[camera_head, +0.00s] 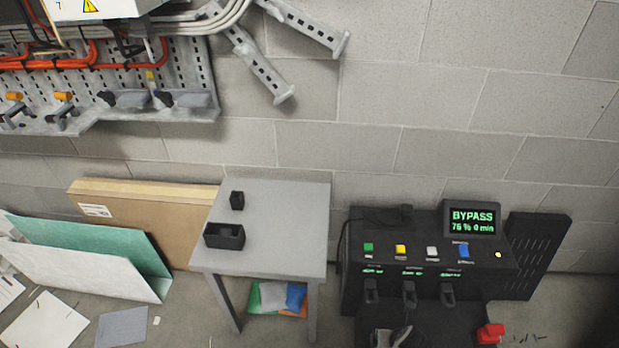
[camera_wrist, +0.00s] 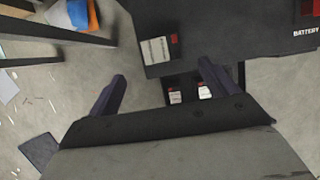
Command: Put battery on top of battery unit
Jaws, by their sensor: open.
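The battery unit (camera_head: 430,232) is a black console against the wall at the right in the head view, with a lit display reading BYPASS, 76 % and 0 min. A dark block with a white label and a red corner, seemingly a battery (camera_wrist: 159,50), shows at the edge of a black surface (camera_wrist: 215,25) in the wrist view. My gripper (camera_wrist: 161,70) is open, its two dark fingers apart, with the block beyond and between the fingertips in the picture. Contact is not visible. In the head view a dark shape at the bottom edge may be my gripper, partly cut off.
A grey table (camera_head: 290,215) stands left of the unit, with a small black block (camera_head: 237,200) and an open black box (camera_head: 224,236) on it. Boards and papers lie at the left. A red part (camera_head: 490,333) is low at the right. More labelled blocks (camera_wrist: 205,91) show lower down.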

